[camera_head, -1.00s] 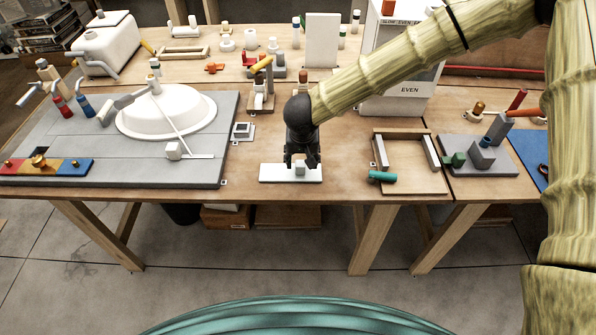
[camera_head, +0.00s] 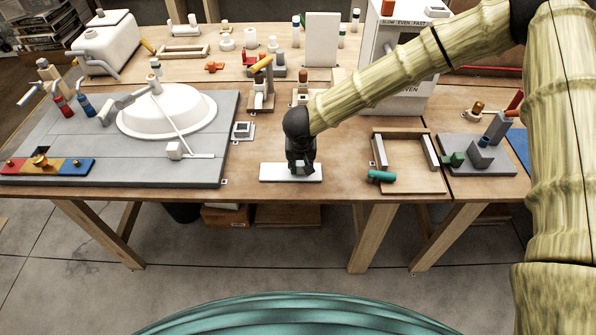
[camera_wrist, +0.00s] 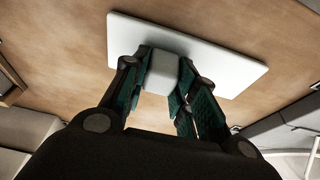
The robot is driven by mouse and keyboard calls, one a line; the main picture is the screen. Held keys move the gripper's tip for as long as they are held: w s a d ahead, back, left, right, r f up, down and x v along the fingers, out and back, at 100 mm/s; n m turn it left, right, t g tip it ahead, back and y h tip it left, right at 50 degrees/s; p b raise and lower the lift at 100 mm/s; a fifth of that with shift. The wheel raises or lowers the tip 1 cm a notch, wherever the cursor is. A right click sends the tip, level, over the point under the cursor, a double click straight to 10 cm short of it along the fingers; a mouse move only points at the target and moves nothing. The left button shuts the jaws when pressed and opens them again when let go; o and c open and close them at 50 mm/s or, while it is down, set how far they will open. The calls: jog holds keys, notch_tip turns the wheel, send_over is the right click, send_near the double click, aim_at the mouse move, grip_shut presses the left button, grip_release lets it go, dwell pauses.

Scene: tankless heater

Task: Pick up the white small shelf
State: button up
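The white small shelf (camera_head: 273,172) is a flat white plate with a short white block on top. It lies near the front edge of the wooden table, its long side running left to right. My gripper (camera_head: 301,172) points down over its middle and hides the block in the head view. In the wrist view the plate (camera_wrist: 230,66) lies beyond the fingers and the block (camera_wrist: 161,75) sits between them. My gripper (camera_wrist: 164,62) appears shut on the block, with a finger close against each side. The plate appears to rest on the table.
A grey board with a white basin (camera_head: 170,110) stands to the left. A small square part (camera_head: 243,131) lies just behind-left. A wooden frame tray (camera_head: 412,188) with a teal cylinder (camera_head: 381,176) is to the right. A white box (camera_head: 400,80) stands behind my arm.

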aim_at(300, 164)
grip_shut()
jog(key=shift+r+b, duration=0.3)
jog(key=shift+r, duration=0.6)
jog(key=shift+b+v, duration=0.35)
jog(key=shift+v, duration=0.55)
jog(key=s+a+r+b, duration=0.1)
jog(key=s+a+b, duration=0.2)
jog(key=s, duration=1.2)
jog(key=shift+a+r, duration=0.25)
jog(key=shift+a, duration=0.05)
